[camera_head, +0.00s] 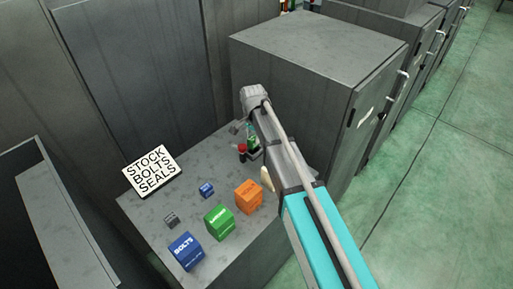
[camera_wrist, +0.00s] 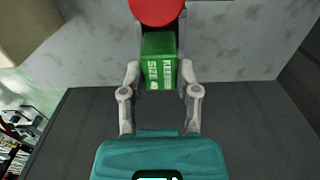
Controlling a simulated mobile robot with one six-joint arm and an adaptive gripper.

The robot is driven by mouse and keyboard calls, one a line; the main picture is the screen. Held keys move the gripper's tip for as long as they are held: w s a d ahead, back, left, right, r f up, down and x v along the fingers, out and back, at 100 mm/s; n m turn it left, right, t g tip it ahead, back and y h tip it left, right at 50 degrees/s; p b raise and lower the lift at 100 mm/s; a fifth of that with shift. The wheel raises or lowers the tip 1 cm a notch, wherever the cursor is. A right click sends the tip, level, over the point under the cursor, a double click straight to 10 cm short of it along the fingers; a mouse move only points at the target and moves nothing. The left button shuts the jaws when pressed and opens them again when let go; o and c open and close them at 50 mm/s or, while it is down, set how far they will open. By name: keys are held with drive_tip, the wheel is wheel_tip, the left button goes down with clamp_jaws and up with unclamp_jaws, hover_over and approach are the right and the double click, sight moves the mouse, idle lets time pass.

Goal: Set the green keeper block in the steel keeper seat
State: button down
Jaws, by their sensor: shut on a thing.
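The green keeper block (camera_wrist: 159,45), with white lettering, sits between the two fingers of my gripper (camera_wrist: 160,72) in the wrist view. The fingers are shut on its sides. In the head view a green patch (camera_head: 253,138) shows beside my arm at the back right of the bench, and the fingers there are mostly hidden by the arm. A dark shape lies right behind the block in the wrist view. I cannot tell whether it is the steel keeper seat, nor whether the block touches it.
A red-topped dark object (camera_head: 242,150) stands close by the gripper. Orange (camera_head: 248,196), green (camera_head: 219,222) and blue (camera_head: 187,250) boxes stand toward the bench front. A small blue block (camera_head: 206,190), a grey block (camera_head: 171,219) and a sign (camera_head: 152,171) lie left. A tall grey cabinet (camera_head: 300,85) rises behind.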

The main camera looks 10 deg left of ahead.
sight(254, 144)
idle(0.3)
drive_tip(key=shift+f+b, duration=1.85)
drive_tip(key=shift+f, duration=0.05)
drive_tip(key=shift+c, duration=1.7)
unclamp_jaws()
drive_tip(key=shift+f, duration=0.1)
wheel_tip(254, 144, up, 12)
drive_tip(key=p, duration=1.2)
